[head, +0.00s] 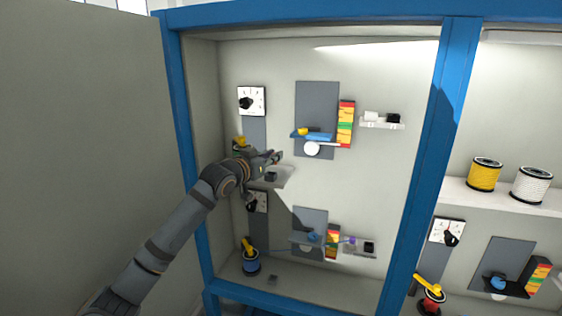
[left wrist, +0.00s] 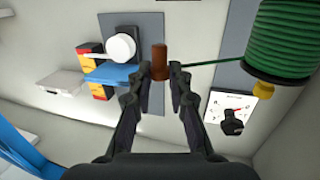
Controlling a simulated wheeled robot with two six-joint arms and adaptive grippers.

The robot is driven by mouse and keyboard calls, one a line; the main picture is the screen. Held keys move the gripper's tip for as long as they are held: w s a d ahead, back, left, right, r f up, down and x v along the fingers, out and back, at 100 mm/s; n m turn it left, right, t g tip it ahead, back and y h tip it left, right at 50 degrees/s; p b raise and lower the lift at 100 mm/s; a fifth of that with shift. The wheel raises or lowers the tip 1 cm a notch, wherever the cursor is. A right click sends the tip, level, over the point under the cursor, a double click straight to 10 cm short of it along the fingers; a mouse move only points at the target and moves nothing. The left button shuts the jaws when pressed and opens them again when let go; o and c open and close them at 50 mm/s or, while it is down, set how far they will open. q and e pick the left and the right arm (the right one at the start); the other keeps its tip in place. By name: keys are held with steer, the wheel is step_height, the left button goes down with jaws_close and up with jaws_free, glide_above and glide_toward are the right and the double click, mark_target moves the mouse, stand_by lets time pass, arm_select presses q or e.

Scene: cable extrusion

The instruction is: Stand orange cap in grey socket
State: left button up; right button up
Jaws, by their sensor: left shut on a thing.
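My left gripper (head: 274,157) reaches in front of the cabinet's back wall, at the upper left station. In the left wrist view its fingertips (left wrist: 163,75) are close together on a brown-orange cylinder, which I take for the orange cap (left wrist: 159,60). The cap is not distinct in the head view. A green cable runs from a green spool (left wrist: 285,40) to the right fingertip; whether it joins the cap is hidden. A small dark block (head: 271,177) stands on a pale shelf just below my gripper; I cannot tell whether it is the grey socket. My right gripper is not in view.
A blue frame post (head: 434,150) divides the cabinet. Similar stations hold dial plates (head: 251,101), grey panels and a shelf (head: 381,124) with white and black parts. Yellow (head: 485,175) and white (head: 531,186) spools stand at right.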

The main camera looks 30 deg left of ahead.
arm_select(q)
steer(key=a+f+b, duration=0.2)
steer(key=shift+w+f, duration=0.15)
steer(key=shift+f, duration=0.25)
steer(key=shift+d+f+b, duration=0.1)
steer(key=shift+f+b, duration=0.35)
steer(key=shift+f, duration=0.45)
steer(key=shift+f, duration=0.25)
steer(key=o, duration=0.9)
step_height(320, 180, up, 10)
